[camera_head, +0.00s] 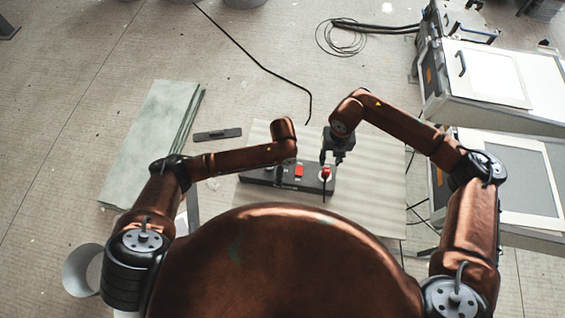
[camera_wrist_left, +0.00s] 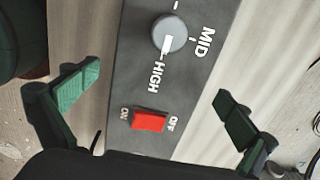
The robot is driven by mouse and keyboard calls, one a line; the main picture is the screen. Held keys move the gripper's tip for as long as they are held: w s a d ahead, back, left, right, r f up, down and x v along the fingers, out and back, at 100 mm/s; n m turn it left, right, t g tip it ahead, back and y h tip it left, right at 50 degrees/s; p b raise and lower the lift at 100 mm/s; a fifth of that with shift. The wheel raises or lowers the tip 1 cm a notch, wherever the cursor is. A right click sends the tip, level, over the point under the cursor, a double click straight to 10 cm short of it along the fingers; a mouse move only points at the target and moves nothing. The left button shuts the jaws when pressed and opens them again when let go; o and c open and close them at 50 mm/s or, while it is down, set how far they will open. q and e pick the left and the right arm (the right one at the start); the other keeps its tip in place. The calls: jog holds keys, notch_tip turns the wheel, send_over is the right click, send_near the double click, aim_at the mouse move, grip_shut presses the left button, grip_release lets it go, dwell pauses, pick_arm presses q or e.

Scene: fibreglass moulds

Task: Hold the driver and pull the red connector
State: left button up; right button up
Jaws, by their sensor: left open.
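The driver (camera_head: 258,176) is a long dark box lying on the pale board. In the left wrist view the driver (camera_wrist_left: 130,80) shows a grey knob (camera_wrist_left: 170,33) marked MID and HIGH, and a red ON/OFF switch (camera_wrist_left: 150,121). The red connector (camera_head: 326,172) stands at the driver's right end, with a dark cable below it. My left gripper (camera_wrist_left: 155,100) is open above the driver, its green-padded fingers on either side of it. My right gripper (camera_head: 331,161) points down at the red connector; whether it touches is unclear. The left wrist view does not show the connector.
The pale board (camera_head: 370,190) has free room right of the driver. A dark flat bar (camera_head: 217,134) and greenish sheets (camera_head: 150,135) lie to the left. White cabinets (camera_head: 490,75) stand at the right. A black cable (camera_head: 265,65) runs across the floor.

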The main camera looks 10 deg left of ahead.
aim_at(327, 170)
pick_arm(q)
jog(key=shift+f, duration=2.2)
jog(key=c, duration=2)
pick_arm(e)
jog(key=shift+o, duration=1.7)
jog(key=shift+a+f+m, duration=0.1)
jog(key=shift+f+m, duration=0.2)
jog(key=shift+f, duration=0.25)
jog(key=shift+f+m, duration=0.5)
jog(key=shift+f, duration=0.1)
jog(key=shift+f, duration=0.15)
jog(key=shift+f, duration=4.35)
jog(key=shift+c, duration=0.2)
